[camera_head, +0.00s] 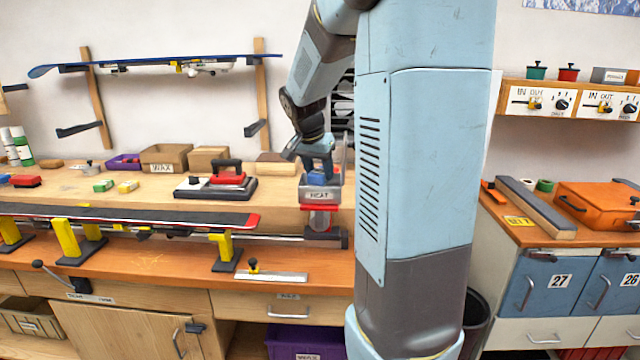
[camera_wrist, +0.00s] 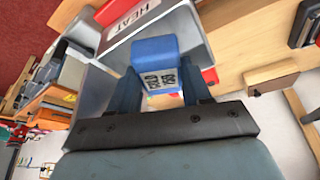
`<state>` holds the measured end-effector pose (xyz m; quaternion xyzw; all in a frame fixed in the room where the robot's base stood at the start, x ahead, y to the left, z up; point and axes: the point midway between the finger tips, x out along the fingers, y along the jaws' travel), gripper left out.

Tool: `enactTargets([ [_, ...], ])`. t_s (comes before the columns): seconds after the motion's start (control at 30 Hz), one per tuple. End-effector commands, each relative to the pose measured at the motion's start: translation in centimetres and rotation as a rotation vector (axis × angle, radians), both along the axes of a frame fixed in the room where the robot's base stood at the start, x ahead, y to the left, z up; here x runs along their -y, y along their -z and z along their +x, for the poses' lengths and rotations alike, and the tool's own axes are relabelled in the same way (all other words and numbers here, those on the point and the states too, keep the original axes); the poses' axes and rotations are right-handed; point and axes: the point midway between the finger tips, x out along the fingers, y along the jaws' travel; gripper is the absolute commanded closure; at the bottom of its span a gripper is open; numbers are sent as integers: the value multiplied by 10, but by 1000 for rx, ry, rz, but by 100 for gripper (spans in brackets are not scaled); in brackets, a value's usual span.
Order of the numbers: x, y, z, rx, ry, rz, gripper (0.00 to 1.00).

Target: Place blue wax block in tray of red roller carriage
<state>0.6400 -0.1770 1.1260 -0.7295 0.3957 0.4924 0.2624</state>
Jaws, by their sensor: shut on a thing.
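The blue wax block (camera_head: 321,176) is between the fingers of my gripper (camera_head: 318,163). In the wrist view the block (camera_wrist: 154,52) has a white label with dark lettering, and the two fingers of my gripper (camera_wrist: 160,88) are shut on its sides. The grey metal tray (camera_head: 320,195), marked HEAT, sits on the red roller carriage (camera_head: 320,217). The block is at the tray's opening, behind the HEAT wall and between the side walls in the wrist view. Whether it touches the tray floor is hidden.
A ski (camera_head: 130,216) lies on yellow supports left of the carriage. An iron (camera_head: 228,179) stands on a dark base behind it. A wooden WAX box (camera_head: 166,158) and small green and yellow blocks lie further left. An orange case (camera_head: 600,205) stands at right.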

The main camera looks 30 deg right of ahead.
Motion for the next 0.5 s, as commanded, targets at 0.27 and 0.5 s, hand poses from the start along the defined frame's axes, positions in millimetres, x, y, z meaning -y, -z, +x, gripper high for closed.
enactTargets([
  [0.27,0,28,0,-3,-1,0,89],
  [0.5,-1,38,0,0,-1,0,89],
])
